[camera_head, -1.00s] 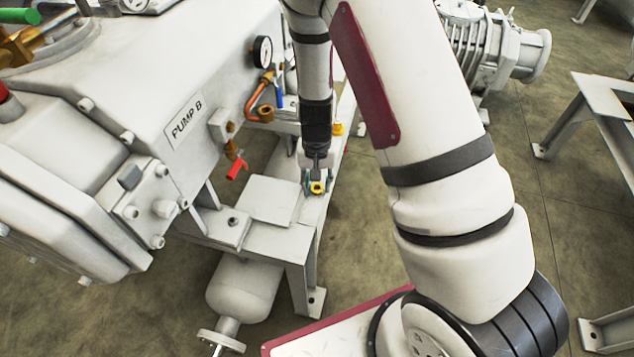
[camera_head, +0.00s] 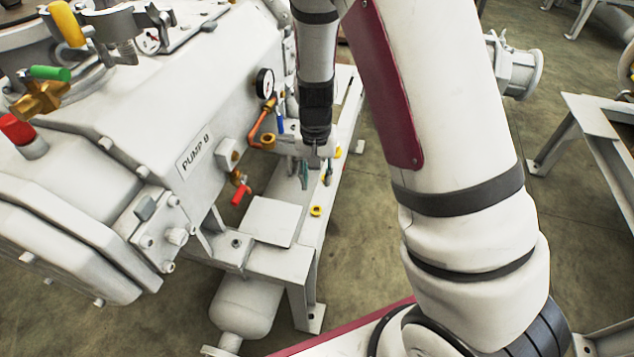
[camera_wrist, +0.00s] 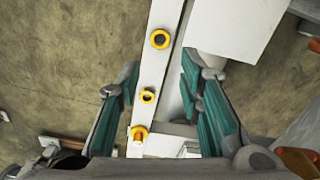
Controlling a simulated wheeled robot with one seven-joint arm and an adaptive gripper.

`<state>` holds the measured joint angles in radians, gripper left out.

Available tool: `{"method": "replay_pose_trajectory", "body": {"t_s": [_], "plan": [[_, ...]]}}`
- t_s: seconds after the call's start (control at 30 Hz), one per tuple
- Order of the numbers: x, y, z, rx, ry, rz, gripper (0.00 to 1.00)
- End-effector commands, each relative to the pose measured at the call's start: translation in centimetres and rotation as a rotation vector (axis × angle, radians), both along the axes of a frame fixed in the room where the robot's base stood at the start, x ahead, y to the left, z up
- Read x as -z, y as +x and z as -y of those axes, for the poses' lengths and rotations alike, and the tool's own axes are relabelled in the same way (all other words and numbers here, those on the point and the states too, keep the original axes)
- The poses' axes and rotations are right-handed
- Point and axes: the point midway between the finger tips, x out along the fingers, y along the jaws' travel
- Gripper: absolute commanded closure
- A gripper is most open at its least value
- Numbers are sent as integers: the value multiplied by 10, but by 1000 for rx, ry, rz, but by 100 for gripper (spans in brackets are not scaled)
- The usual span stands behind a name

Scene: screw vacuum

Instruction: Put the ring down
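The yellow ring (camera_head: 316,211) lies flat on the white frame rail (camera_head: 306,238) beside a square plate, with nothing holding it. In the wrist view a yellow ring (camera_wrist: 160,39) lies on the rail beyond my fingertips, and it appears to be the same one. A second, smaller yellow ring (camera_wrist: 148,96) lies on the rail between my fingers in that view. My gripper (camera_head: 315,178) is open and empty above the rail, behind the first ring in the head view. Its teal-padded fingers (camera_wrist: 160,68) are spread wide in the wrist view.
A yellow bolt-like piece (camera_wrist: 138,133) stands on the rail nearer my palm. The pump body (camera_head: 150,120) rises left of the rail, with a gauge (camera_head: 264,83), a copper pipe and a red-handled valve (camera_head: 241,195) close to my gripper. Open floor lies right of the rail.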

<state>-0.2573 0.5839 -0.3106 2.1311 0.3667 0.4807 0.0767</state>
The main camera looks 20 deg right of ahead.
Motion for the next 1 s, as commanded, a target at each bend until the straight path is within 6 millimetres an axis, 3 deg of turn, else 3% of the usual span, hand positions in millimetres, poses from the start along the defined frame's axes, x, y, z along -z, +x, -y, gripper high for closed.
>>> {"method": "replay_pose_trajectory", "body": {"t_s": [0.27, 0.37, 0.47, 0.7, 1.0], "plan": [[-9, -1, -1, -2, 4, 2, 67], [-24, -5, -4, -11, 23, 5, 67], [-55, -16, -11, -35, 61, 11, 67], [-144, -72, -25, -135, 145, 21, 67], [-223, -166, -26, -273, 158, 36, 67]]}}
